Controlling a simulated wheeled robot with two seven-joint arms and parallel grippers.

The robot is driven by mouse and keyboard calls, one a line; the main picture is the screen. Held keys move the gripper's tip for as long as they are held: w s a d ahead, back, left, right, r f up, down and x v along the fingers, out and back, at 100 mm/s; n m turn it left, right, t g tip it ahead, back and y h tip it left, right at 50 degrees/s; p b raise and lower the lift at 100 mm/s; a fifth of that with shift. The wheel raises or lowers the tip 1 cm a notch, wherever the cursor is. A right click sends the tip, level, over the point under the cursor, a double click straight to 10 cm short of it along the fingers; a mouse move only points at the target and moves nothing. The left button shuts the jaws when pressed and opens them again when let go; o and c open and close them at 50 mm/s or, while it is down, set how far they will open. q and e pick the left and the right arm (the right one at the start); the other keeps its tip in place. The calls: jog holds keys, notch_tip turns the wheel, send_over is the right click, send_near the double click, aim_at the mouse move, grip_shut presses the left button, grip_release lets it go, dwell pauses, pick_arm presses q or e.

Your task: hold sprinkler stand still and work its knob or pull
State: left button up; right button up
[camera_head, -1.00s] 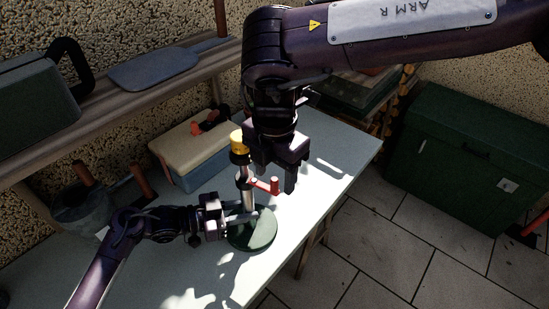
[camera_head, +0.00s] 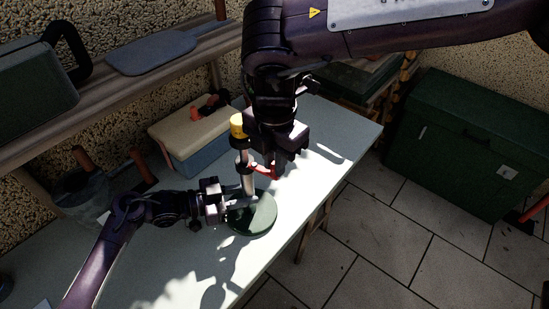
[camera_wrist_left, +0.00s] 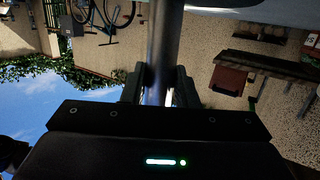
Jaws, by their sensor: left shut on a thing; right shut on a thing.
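The sprinkler stand has a round dark green base (camera_head: 252,216), an upright metal post (camera_head: 248,182) and a yellow top (camera_head: 237,126). A red handle (camera_head: 262,170) sticks out from the post's side. My left gripper (camera_head: 238,206) is shut on the post low down, just above the base. In the left wrist view its fingers (camera_wrist_left: 160,88) close around the grey post (camera_wrist_left: 165,35). My right gripper (camera_head: 277,172) comes down from above and is shut on the red handle, hiding its outer end. The stand is upright on the table.
The stand is on a pale table (camera_head: 330,150), near its front edge. A cream-lidded blue box (camera_head: 190,140) and a grey watering can (camera_head: 85,190) stand behind to the left. A shelf (camera_head: 120,95) runs along the wall. A green chest (camera_head: 455,145) stands on the floor at right.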

jog(key=shift+a, duration=0.1)
jog(key=shift+s+a+m, duration=0.4)
jog(key=shift+s+m, duration=0.1)
jog(key=shift+m, duration=0.3)
jog(key=o, duration=1.2)
jog(key=shift+o, duration=0.2)
jog(key=shift+r, duration=0.15)
notch_tip(320, 180, up, 3)
jog(key=shift+f, duration=0.1)
jog(key=shift+d, duration=0.15)
